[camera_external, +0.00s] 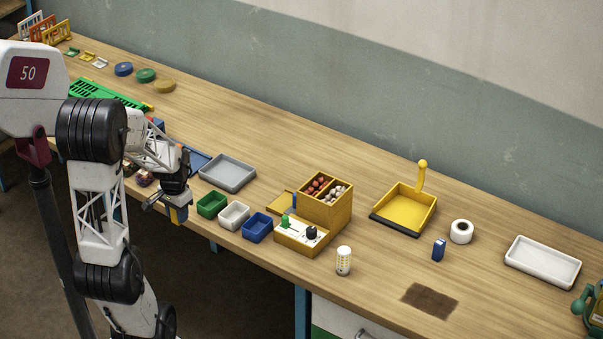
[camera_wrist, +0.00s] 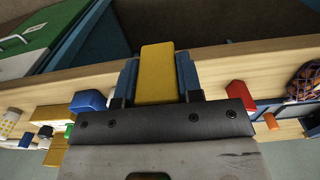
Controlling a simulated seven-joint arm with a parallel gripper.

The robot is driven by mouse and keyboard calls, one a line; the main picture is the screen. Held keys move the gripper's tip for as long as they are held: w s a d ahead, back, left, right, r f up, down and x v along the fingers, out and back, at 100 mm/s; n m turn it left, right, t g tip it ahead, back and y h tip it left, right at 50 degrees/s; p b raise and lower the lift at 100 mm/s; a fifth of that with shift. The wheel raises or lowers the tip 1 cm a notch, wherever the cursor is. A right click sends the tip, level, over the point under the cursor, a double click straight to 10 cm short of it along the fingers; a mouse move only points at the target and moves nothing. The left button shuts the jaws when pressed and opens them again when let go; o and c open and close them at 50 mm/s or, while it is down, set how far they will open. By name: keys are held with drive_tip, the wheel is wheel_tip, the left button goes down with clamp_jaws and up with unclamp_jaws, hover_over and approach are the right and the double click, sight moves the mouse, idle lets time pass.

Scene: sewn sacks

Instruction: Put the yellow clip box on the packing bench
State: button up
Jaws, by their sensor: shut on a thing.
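The yellow clip box (camera_wrist: 157,65) is held between the two blue fingers of my gripper (camera_wrist: 158,78) in the wrist view. In the external view my gripper (camera_external: 174,206) is at the front edge of the packing bench (camera_external: 262,109), left of the small trays, with a bit of the yellow box (camera_external: 183,215) showing below it. The box appears at or just off the bench's front edge; its height against the top is hard to tell. The gripper hides part of the box.
Green (camera_external: 212,204), white (camera_external: 234,215) and blue (camera_external: 258,227) trays stand close to the right of my gripper. A grey tray (camera_external: 228,172) lies behind them. A yellow box of compartments (camera_external: 325,212) stands further right. The back middle of the bench is clear.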

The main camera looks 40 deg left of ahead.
drive_tip(key=shift+w, duration=0.1)
drive_tip(key=w+a, duration=0.2)
drive_tip(key=w, duration=0.2)
drive_tip(key=w+a+f, duration=0.1)
drive_tip(key=w+a, duration=0.1)
drive_tip(key=w, duration=0.3)
drive_tip(key=w+a, duration=0.3)
drive_tip(key=w, duration=0.2)
drive_tip(key=shift+w+f, duration=0.1)
drive_tip(key=shift+f, duration=0.15)
drive_tip(key=shift+f, duration=1.75)
drive_tip(key=shift+f, duration=0.1)
drive_tip(key=o, duration=0.5)
drive_tip(key=shift+c, duration=0.2)
drive_tip(key=shift+o, duration=0.8)
